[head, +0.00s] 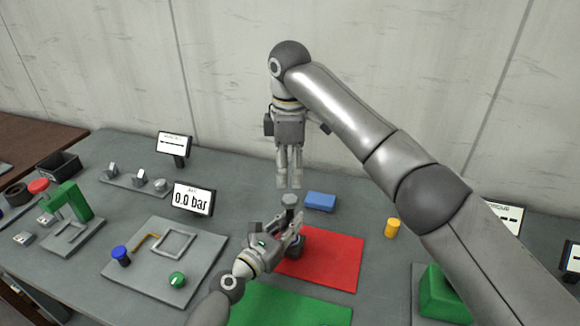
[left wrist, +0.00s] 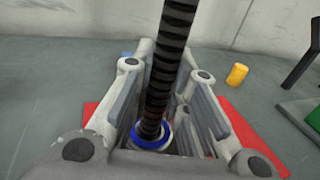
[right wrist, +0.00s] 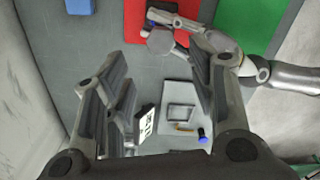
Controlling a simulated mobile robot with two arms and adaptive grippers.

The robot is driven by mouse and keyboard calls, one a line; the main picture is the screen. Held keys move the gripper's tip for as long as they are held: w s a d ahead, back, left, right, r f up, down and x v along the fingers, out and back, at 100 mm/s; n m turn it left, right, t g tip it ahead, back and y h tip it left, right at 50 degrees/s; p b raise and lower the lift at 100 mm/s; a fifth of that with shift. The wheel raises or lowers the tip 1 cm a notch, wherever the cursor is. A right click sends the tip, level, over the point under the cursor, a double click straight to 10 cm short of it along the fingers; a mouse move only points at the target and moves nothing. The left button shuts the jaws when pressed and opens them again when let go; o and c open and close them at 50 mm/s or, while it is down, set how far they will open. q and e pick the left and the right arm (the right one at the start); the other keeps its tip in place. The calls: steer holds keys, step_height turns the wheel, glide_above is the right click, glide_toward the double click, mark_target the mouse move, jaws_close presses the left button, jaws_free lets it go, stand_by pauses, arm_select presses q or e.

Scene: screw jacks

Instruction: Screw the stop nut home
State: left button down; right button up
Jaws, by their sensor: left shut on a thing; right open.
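The screw jack (head: 297,243) stands upright on the red mat (head: 338,262). In the left wrist view its black threaded spindle (left wrist: 166,75) rises from a blue-ringed body (left wrist: 150,136). A grey round piece (head: 289,201) sits at the spindle's top; I cannot tell for sure that it is the stop nut. It also shows in the right wrist view (right wrist: 160,42). My left gripper (head: 292,232) is shut on the jack, its fingers either side of the spindle. My right gripper (head: 289,187) points down, open and empty, just above the grey piece.
A blue block (head: 320,201) lies behind the red mat, a yellow cylinder (head: 392,228) to its right. A green mat (head: 290,307) is in front. At left are a 0.0 bar display (head: 193,199) and a grey plate (head: 155,283) with small parts. My right arm hides some table.

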mark_target(290, 199)
steer(key=shift+n, duration=0.5)
steer(key=shift+f, duration=4)
steer(key=c, duration=1.1)
steer(key=m, duration=0.5)
steer(key=shift+m, duration=0.3)
steer(key=m, duration=0.6)
steer(key=o, duration=1.2)
